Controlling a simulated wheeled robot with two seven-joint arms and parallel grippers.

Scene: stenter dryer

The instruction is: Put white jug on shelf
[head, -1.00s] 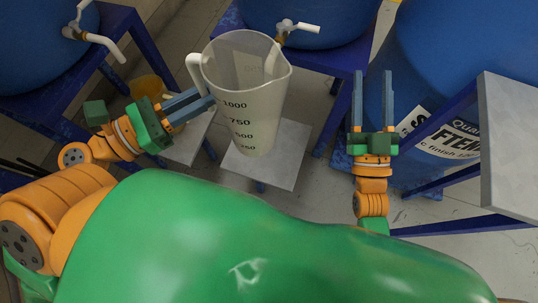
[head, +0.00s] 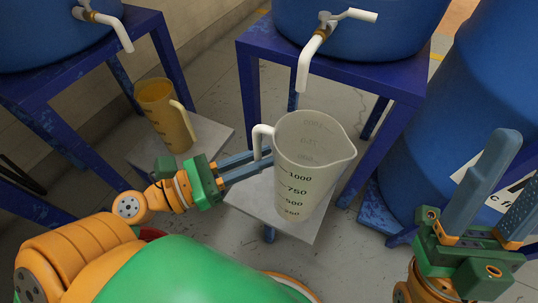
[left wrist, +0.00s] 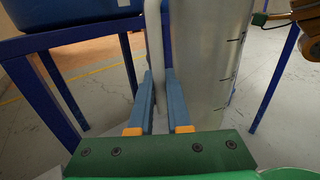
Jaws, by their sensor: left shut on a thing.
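The white jug (head: 318,165) is a translucent measuring jug with black volume marks. It is upright in front of the middle blue drum. My left gripper (head: 265,163) is shut on its handle from the left. In the left wrist view the fingers (left wrist: 160,85) straddle the pale handle (left wrist: 155,45), with the jug body (left wrist: 208,60) just right of them. A small grey shelf (head: 245,197) lies beneath the jug. I cannot tell whether the jug's base touches it. My right gripper (head: 515,180) is open and empty at the right, away from the jug.
A yellow jug (head: 165,115) stands on another grey shelf (head: 212,130) at the left. Blue drums with white taps (head: 318,50) sit on blue metal stands (head: 250,75). One tap hangs just above the jug. A large blue drum (head: 445,110) stands at the right.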

